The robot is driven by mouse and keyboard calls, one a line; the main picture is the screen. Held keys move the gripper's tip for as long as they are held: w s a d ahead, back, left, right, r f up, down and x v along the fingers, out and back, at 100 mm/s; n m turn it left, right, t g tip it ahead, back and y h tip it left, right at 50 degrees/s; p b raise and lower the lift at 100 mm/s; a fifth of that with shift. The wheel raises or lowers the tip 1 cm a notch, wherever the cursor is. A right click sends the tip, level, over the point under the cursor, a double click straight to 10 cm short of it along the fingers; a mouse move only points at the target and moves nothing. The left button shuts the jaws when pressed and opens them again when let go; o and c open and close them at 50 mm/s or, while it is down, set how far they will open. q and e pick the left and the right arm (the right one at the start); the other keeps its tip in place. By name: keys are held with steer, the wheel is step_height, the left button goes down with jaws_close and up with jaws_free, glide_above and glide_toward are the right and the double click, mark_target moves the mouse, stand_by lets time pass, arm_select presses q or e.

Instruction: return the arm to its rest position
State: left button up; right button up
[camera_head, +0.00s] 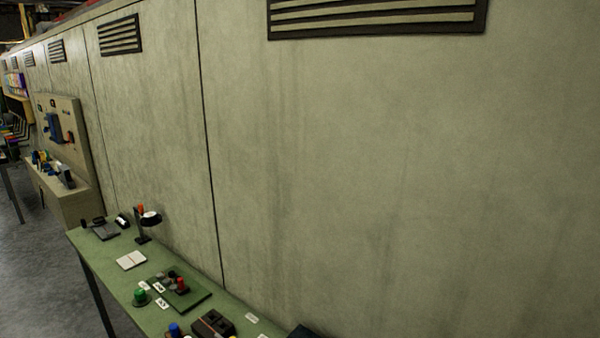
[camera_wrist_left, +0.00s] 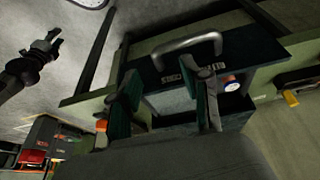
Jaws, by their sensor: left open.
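My left gripper (camera_wrist_left: 160,68) shows in the left wrist view. Its two green-padded fingers stand wide apart with nothing gripped between them. Beyond the fingers is a dark case with a curved grey handle (camera_wrist_left: 188,44); I cannot tell the distance to it. A black jointed part with a claw-like end (camera_wrist_left: 45,48) at the left of that view looks like my right gripper, too small and dark to read its jaws. Neither arm shows in the head view.
A green bench (camera_head: 118,276) runs along a pale wall (camera_head: 380,180). It carries a black lamp (camera_head: 149,218), a white notepad (camera_head: 131,260), a green board (camera_head: 196,298) and small coloured parts. Open grey floor (camera_head: 40,280) lies left of the bench.

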arm_select(q)
steer(key=s+a+n+y, duration=0.3)
steer(key=s+a+n, duration=0.3)
steer(key=a, duration=0.1)
steer(key=s+f+b+x, duration=0.1)
steer(key=s+b+x, duration=0.15)
steer(key=x, duration=1.05)
steer(key=s+f+b+x, duration=0.1)
steer(key=s+x, duration=0.3)
steer(key=x, duration=1)
steer(key=s+a+f+g+b, duration=0.1)
steer(key=s+a+f+b, duration=0.1)
steer(key=s+f, duration=1.5)
step_height(320, 180, down, 2)
steer(key=shift+s+a+f+g, duration=0.15)
steer(key=shift+s+f+g, duration=0.05)
steer(key=shift+s+g, duration=0.2)
